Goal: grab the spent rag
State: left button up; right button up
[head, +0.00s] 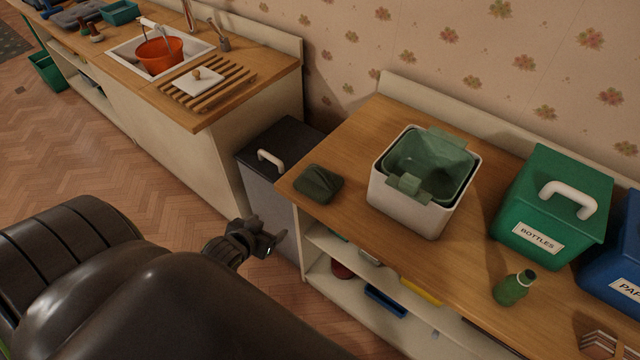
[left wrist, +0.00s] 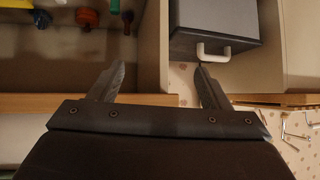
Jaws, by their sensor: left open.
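A dark green folded cloth (head: 318,184), which looks like the rag, lies on the left end of the wooden counter near its front corner. My left gripper (head: 268,240) is open and empty. It hangs in front of the counter's left end, lower left of the cloth and apart from it. In the left wrist view, its two spread fingers (left wrist: 160,80) have nothing between them that they hold. The cloth does not show in that view. My right gripper is out of view.
A grey bin (head: 283,150) with a white handle stands left of the counter (head: 470,270); it also shows in the left wrist view (left wrist: 215,25). A white container (head: 405,208) with a green liner stands right of the cloth, then a green BOTTLES box (head: 545,195) and a green bottle (head: 512,290).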

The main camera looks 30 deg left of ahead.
pick_arm(q)
jog(key=w+d+r+m+t+h+b, duration=0.1)
jog(key=d+r+t, duration=0.15)
jog(key=r, duration=0.45)
jog(key=w+d+r+t+h+b, duration=0.1)
jog(key=d+r, duration=0.2)
jog(key=r, duration=0.5)
jog(key=p, duration=0.1)
send_near(323, 169)
jog(key=w+f, duration=0.2)
jog(key=w, duration=0.1)
jog(key=w+a+f, duration=0.1)
jog(key=w, duration=0.1)
jog(key=shift+w+f, duration=0.2)
jog(key=shift+f, duration=0.2)
jog(key=x, duration=0.3)
jog(key=p+x, duration=0.1)
jog(key=shift+w+d+r, duration=0.15)
jog(key=shift+w+r, duration=0.05)
jog(key=shift+w, duration=0.15)
jog(key=shift+w+f, duration=0.2)
jog(key=shift+w, duration=0.1)
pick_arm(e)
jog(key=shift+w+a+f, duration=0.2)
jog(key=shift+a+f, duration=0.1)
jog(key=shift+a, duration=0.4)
